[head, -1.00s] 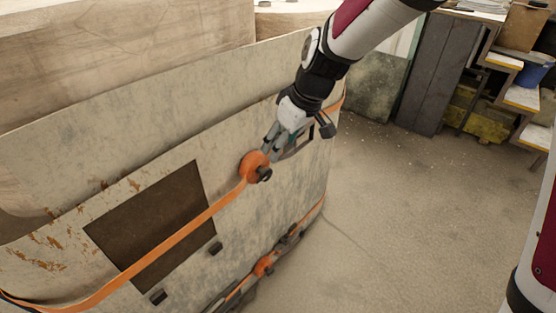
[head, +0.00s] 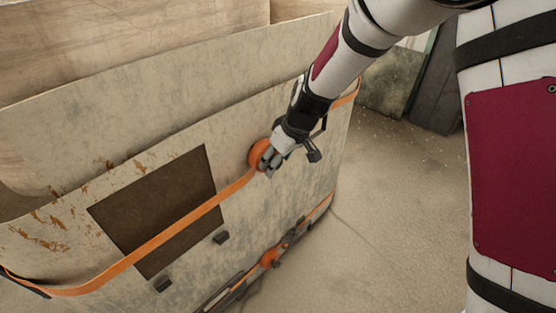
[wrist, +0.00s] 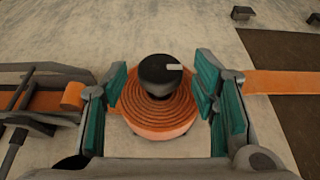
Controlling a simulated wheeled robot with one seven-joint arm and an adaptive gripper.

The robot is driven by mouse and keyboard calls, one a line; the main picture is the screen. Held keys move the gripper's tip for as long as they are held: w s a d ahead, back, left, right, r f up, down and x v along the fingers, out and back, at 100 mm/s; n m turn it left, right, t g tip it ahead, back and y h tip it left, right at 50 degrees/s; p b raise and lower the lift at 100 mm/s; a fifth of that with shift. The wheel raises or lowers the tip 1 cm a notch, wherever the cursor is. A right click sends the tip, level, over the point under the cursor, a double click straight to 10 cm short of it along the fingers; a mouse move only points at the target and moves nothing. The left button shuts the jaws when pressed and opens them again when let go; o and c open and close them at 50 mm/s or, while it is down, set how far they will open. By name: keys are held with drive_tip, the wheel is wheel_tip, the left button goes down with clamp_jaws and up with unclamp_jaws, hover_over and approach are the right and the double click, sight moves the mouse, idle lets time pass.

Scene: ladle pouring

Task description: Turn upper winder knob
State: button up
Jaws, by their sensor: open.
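The upper winder is a coil of orange strap (wrist: 160,112) on the face of a pale, worn panel. Its dark round knob (wrist: 160,75), with a light mark on its top, stands at the coil's middle in the wrist view. My gripper (wrist: 160,95) is open, with its teal-padded fingers on either side of the knob and clear gaps to it. In the head view my gripper (head: 271,165) is at the orange coil (head: 258,153) and hides the knob.
An orange strap (head: 180,228) runs left from the coil across a dark rectangular patch (head: 125,212). A lower orange winder (head: 270,258) sits below on the panel. Small dark blocks (head: 221,238) stick out from the panel. Open floor (head: 385,220) lies to the right.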

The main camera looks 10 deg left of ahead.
drive_tip(key=c, duration=1.2)
drive_tip(key=shift+o, duration=0.2)
drive_tip(key=shift+w+d+y+b, duration=0.1)
drive_tip(key=shift+w+y+b, duration=0.05)
drive_tip(key=shift+y+b, duration=0.15)
